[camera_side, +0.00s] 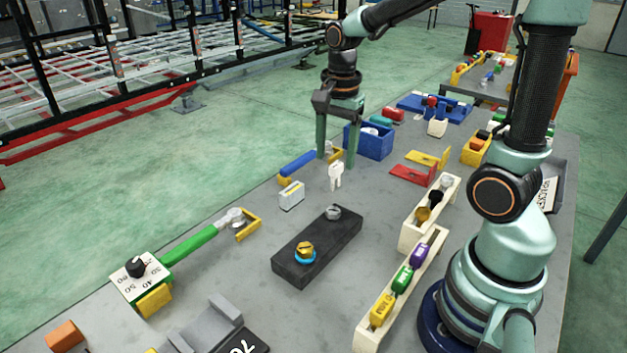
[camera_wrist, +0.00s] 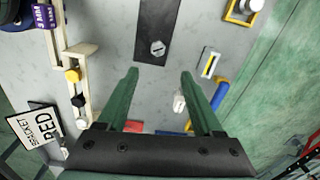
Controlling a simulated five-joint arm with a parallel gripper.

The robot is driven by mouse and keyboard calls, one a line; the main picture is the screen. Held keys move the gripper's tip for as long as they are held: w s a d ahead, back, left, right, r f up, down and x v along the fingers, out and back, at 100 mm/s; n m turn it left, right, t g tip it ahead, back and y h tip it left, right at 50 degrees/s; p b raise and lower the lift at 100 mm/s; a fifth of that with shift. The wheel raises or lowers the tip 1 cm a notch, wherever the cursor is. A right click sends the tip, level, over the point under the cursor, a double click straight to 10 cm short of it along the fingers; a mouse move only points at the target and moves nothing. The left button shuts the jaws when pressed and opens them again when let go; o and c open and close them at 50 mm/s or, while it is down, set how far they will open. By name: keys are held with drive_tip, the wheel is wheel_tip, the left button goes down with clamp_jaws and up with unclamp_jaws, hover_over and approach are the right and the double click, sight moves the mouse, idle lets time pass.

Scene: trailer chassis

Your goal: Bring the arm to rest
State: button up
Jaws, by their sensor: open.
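My gripper (camera_side: 336,150) is open and empty, with its two green fingers pointing down above the far part of the grey table (camera_side: 240,290). A black block (camera_side: 318,250) with a gold bolt and a grey screw lies nearer the camera.
A blue bin (camera_side: 370,141) stands just behind the fingers. A blue-handled tool (camera_side: 298,163) and a small white box (camera_side: 291,195) lie nearby. Cream racks (camera_side: 430,212) with coloured pieces stand right. Bare table lies around the black block.

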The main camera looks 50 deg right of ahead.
drive_tip(key=s+a+r+n+t, duration=0.5)
drive_tip(key=a+r+n, duration=0.1)
drive_tip(key=n, duration=1)
drive_tip(key=shift+r+n, duration=0.3)
